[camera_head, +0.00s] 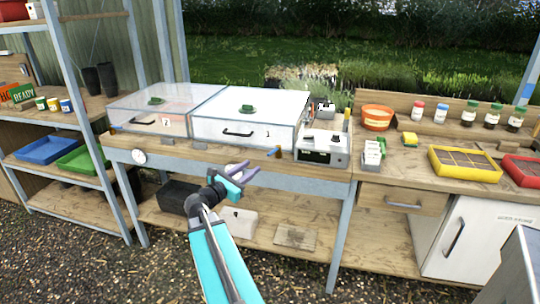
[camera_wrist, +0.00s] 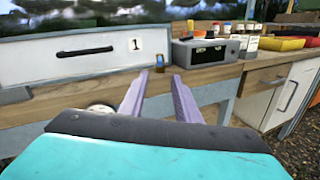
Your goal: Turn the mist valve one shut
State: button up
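A small brass valve (camera_head: 278,153) with what looks like a blue handle sits at the front edge of the bench, below the right clear-lidded box (camera_head: 235,132), which is labelled 1. The valve also shows in the wrist view (camera_wrist: 159,64), just beyond and between my fingertips. Its handle is too small there to tell which way it points. My gripper (camera_head: 249,169) is in front of the bench edge, left of and nearer than the valve. In the wrist view its two purple fingers (camera_wrist: 158,82) are apart with nothing between them, not touching the valve.
A second clear-lidded box (camera_head: 150,112), labelled 2, stands to the left. A grey device (camera_head: 323,148) with a dark display stands right of the valve. A round white gauge (camera_head: 139,157) is on the bench front. A lower shelf (camera_head: 295,238) holds a few items.

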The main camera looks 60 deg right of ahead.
aim_at(270, 153)
jog(key=shift+d, duration=0.15)
jog(key=d, duration=0.9)
jog(key=d+p, duration=0.1)
jog(key=d, duration=0.3)
jog(key=shift+s+d, duration=0.25)
jog(key=shift+s, duration=0.1)
grip_shut()
